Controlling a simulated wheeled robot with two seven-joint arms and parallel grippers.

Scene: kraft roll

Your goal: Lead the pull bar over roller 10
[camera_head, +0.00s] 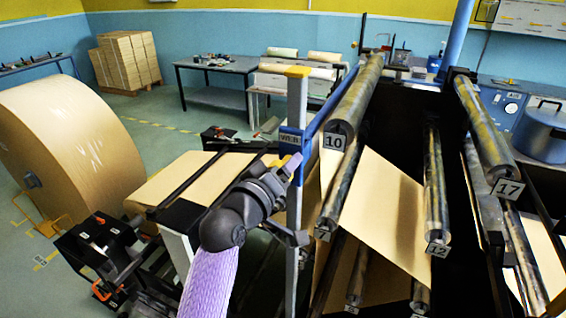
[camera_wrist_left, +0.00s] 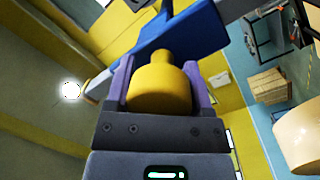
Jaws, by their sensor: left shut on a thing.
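The blue pull bar (camera_head: 328,110) runs back from a blue end block with a lettered label, along the left side of roller 10 (camera_head: 353,100). The roller's number plate faces me. My left gripper (camera_head: 294,163) is at the near end of the bar, just below the block. In the left wrist view my left gripper's purple fingers (camera_wrist_left: 160,88) are shut on a yellow knob (camera_wrist_left: 158,90), with the blue bar (camera_wrist_left: 170,35) just beyond it. Whether the bar touches the roller cannot be told. My right gripper is not in view.
A grey post with a yellow top (camera_head: 297,95) stands beside the bar's end. Roller 12 (camera_head: 435,190) and roller 17 (camera_head: 484,125) lie to the right. A brown paper sheet (camera_head: 385,210) hangs between rollers. A large kraft roll (camera_head: 70,140) stands at the left.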

